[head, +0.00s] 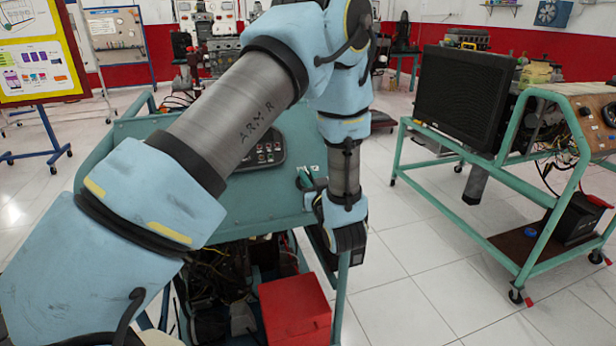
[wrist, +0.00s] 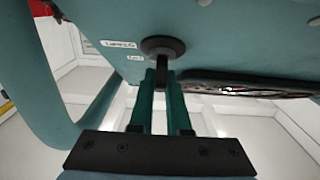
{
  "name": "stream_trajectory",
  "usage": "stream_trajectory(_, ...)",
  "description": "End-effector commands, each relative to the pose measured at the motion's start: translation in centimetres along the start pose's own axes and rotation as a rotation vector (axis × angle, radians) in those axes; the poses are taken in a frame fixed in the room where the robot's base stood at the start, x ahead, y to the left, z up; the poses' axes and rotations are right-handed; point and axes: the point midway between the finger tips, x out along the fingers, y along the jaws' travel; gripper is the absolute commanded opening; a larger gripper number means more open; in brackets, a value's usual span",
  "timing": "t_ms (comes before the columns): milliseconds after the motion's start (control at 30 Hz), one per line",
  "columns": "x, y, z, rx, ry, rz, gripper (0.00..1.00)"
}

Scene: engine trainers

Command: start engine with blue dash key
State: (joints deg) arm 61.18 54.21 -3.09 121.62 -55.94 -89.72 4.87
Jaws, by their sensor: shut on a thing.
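A teal dash panel (head: 285,195) of an engine trainer stands in the head view, partly hidden behind my arm. In the wrist view, the panel (wrist: 240,35) carries a dark round ignition switch (wrist: 152,45) with small white labels to its left. A dark key (wrist: 163,62) shows at the switch; it looks black or grey here, not clearly blue. My gripper (wrist: 164,78) is shut on the key, one teal finger on each side of it. In the head view, my gripper (head: 307,182) is at the panel's right part; the key cannot be made out there.
A gauge cluster (head: 266,152) sits left of the gripper. A red box (head: 295,310) and wiring are below the panel. A second trainer with a black radiator (head: 462,102) stands at right. Tiled floor (head: 400,260) between them is clear.

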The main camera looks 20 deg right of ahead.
Motion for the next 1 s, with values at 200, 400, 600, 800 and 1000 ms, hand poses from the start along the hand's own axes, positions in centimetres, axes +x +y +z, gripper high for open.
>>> stream_trajectory(200,-0.01,0.00,-0.01,0.000,0.000,0.000,0.00)
stream_trajectory(400,-0.01,0.00,0.01,0.013,0.000,0.015,0.00)
stream_trajectory(600,-0.03,0.01,0.02,0.068,0.001,0.076,0.00)
stream_trajectory(800,-0.03,0.00,0.09,0.170,0.000,0.189,0.00)
stream_trajectory(1000,-0.03,0.05,0.07,0.296,0.000,0.330,0.00)
